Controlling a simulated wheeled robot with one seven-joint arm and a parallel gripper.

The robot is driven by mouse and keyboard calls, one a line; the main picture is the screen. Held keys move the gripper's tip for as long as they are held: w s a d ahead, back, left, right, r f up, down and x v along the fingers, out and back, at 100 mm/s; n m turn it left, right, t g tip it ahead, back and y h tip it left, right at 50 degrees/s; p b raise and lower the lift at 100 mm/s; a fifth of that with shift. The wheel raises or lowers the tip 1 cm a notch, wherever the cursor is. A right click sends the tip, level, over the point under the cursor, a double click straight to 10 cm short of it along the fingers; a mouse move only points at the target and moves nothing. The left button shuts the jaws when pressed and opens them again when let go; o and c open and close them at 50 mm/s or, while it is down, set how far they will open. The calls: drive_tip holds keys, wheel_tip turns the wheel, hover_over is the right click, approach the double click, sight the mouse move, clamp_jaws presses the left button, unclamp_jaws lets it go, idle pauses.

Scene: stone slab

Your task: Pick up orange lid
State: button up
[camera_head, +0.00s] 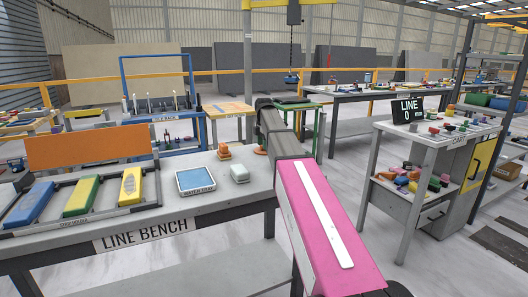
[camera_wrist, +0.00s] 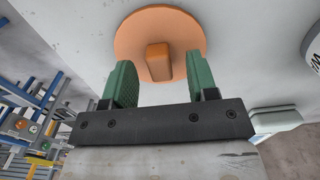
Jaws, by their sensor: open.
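The orange lid (camera_wrist: 135,35) is a flat round disc with a raised bar handle (camera_wrist: 157,62). It lies on the pale bench top in the wrist view. My gripper (camera_wrist: 159,62) is open, with one green finger on each side of the handle in the picture and a gap to it on both sides. The fingers appear apart from the lid; the exact distance is unclear. In the head view the lid's edge (camera_head: 260,150) shows beside my arm, which hides the rest of it and my fingers.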

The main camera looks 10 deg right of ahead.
drive_tip(key=shift+f, duration=0.25)
clamp_jaws()
drive_tip(key=shift+r, duration=0.1)
